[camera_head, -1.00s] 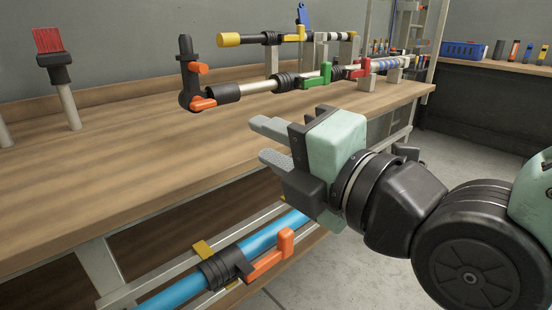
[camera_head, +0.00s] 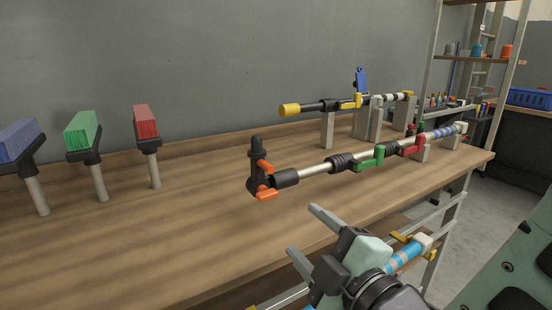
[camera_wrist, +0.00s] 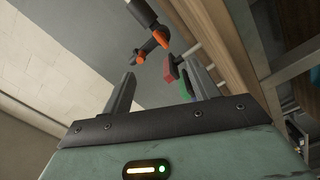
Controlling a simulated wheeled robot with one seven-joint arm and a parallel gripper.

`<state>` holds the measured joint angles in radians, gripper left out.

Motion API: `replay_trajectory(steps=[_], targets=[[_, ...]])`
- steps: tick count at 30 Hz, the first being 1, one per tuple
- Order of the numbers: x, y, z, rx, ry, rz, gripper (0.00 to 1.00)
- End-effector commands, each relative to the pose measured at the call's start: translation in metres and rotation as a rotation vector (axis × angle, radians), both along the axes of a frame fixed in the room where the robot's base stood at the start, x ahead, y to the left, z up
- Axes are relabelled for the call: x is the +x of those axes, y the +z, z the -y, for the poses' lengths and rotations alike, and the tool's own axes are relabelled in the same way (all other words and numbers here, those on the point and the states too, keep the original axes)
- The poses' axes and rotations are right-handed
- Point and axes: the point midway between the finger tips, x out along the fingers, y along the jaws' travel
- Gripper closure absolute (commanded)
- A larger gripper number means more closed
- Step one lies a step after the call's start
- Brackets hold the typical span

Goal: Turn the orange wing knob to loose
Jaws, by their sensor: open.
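A black end fitting (camera_head: 255,178) on the near pole carries two orange parts, an upper one (camera_head: 265,166) and a lower one (camera_head: 267,194). I cannot tell which is the wing knob. My gripper (camera_head: 308,235) is open and empty, in front of the bench edge, below and to the right of the fitting. In the wrist view the two fingers of my gripper (camera_wrist: 160,80) stand apart. Beyond them, at the top, are an orange part (camera_wrist: 160,38) and another orange part (camera_wrist: 137,56) on the black fitting. Neither is touched.
Green (camera_head: 370,158) and red (camera_head: 412,146) levers sit along the near pole. A second pole with a yellow cap (camera_head: 290,110) lies behind on grey supports. A blue pipe (camera_head: 403,258) runs below the bench.

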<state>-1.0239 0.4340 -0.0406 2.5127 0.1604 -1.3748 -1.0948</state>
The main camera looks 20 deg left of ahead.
Motion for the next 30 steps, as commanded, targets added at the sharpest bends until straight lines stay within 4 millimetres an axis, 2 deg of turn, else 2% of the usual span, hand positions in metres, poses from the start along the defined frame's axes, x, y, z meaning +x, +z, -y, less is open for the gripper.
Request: replay_trajectory(steps=[1,8,18,24,30], targets=[[0.002,0.012,0.0,0.043,-0.001,-0.065,0.4],[0.002,0.011,0.006,0.312,0.003,-0.357,0.4],[-0.014,0.005,0.03,0.639,0.024,-0.726,0.4],[-0.017,0.0,0.035,0.705,0.03,-0.797,0.4],[-0.003,0.001,0.018,0.71,0.034,-0.798,0.4]])
